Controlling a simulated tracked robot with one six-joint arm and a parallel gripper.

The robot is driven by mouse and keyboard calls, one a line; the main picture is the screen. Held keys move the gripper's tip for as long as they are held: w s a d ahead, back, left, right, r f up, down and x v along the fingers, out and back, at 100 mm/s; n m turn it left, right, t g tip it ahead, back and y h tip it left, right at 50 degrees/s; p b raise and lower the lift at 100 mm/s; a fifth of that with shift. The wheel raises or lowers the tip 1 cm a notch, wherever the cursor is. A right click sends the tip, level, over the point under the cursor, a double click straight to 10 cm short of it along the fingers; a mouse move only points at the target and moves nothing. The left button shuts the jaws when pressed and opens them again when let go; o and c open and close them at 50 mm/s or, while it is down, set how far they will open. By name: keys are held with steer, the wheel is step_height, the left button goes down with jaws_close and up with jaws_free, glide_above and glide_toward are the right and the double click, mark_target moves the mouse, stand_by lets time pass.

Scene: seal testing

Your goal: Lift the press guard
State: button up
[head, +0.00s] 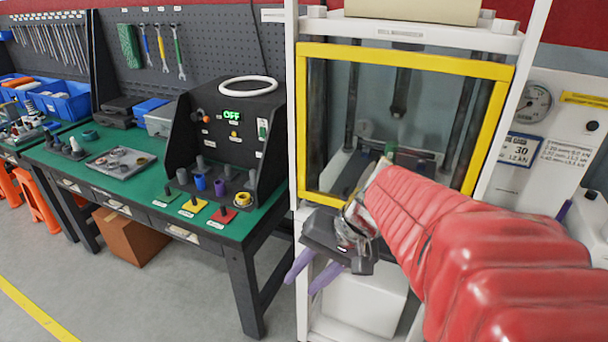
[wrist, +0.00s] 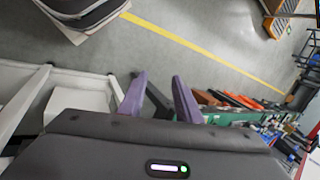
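The press guard (head: 405,60) is a clear panel in a yellow frame on the front of the white press in the head view. It is down, covering the press opening. My red-sleeved arm hides its lower right part. My gripper (head: 307,280) has purple fingers and is in front of the press, below the guard's lower left corner. The fingers point down and to the left, away from the guard. In the wrist view my gripper (wrist: 159,92) is open, with nothing between the fingers. The guard does not show in the wrist view.
A green-topped bench (head: 100,180) stands left of the press, carrying a black control box (head: 225,140) reading OFF. A white bin (head: 360,302) sits low inside the press frame. A gauge (head: 535,102) is at the right. Floor in front of the bench is clear.

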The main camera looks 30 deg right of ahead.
steer(key=d+r+m+t, duration=0.1)
steer(key=d+m+t, duration=1)
steer(key=d, duration=1.9)
steer(key=shift+w+m+t, duration=0.2)
steer(key=shift+m+t, duration=0.1)
steer(key=shift+m, duration=0.6)
steer(key=shift+w+r, duration=0.1)
steer(key=x, duration=1.3)
steer(key=shift+w+a, duration=0.25)
steer(key=shift+c, duration=0.2)
jaws_close()
